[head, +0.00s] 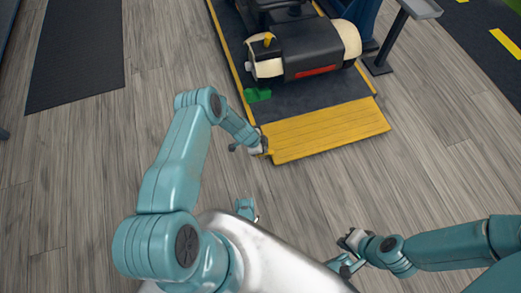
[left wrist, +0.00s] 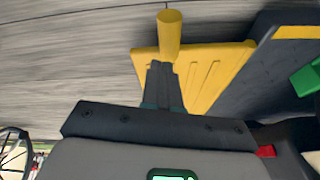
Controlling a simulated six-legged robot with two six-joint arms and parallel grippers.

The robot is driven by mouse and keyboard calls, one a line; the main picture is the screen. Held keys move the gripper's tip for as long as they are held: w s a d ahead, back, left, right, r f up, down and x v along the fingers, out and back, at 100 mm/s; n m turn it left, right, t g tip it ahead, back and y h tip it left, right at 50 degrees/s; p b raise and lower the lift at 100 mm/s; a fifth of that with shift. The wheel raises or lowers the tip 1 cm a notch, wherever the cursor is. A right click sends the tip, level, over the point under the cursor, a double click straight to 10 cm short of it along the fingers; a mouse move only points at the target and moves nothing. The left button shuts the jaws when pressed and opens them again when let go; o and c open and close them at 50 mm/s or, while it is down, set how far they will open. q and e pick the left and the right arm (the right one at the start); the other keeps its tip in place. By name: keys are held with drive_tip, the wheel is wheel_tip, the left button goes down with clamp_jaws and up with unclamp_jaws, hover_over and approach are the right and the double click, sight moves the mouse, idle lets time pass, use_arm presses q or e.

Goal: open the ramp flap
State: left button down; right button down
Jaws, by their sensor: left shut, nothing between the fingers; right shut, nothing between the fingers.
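The yellow ramp flap (head: 325,130) is a ribbed panel at the near end of the dark platform (head: 305,97). It extends out from that end, low over the floor, and looks laid out flat or gently sloped. My left gripper (head: 266,147) is at its near left corner, shut and empty. In the left wrist view, the flap (left wrist: 208,78) lies behind a yellow rounded handle (left wrist: 169,35). The shut fingers (left wrist: 163,85) point at the handle; whether they touch it is unclear. My right gripper (head: 347,240) is shut and empty, low and away from the flap.
A black and cream scooter (head: 305,48) stands on the platform. A green block (head: 257,94) is at the platform's left side, also in the left wrist view (left wrist: 307,78). A grey post stand (head: 388,45) is to the right. Wooden floor left of the flap is clear.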

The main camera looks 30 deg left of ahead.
use_arm(q)
drive_tip(key=shift+s+d+f, duration=0.2)
drive_tip(key=shift+d+f, duration=0.05)
drive_tip(key=shift+f, duration=0.5)
drive_tip(key=shift+s+d+f, duration=0.15)
drive_tip(key=shift+d+f, duration=0.1)
drive_tip(key=shift+f, duration=0.5)
use_arm(e)
drive_tip(key=shift+s+d+f, duration=0.1)
drive_tip(key=shift+d+f, duration=0.05)
drive_tip(key=shift+d, duration=0.3)
use_arm(q)
drive_tip(key=shift+f, duration=0.1)
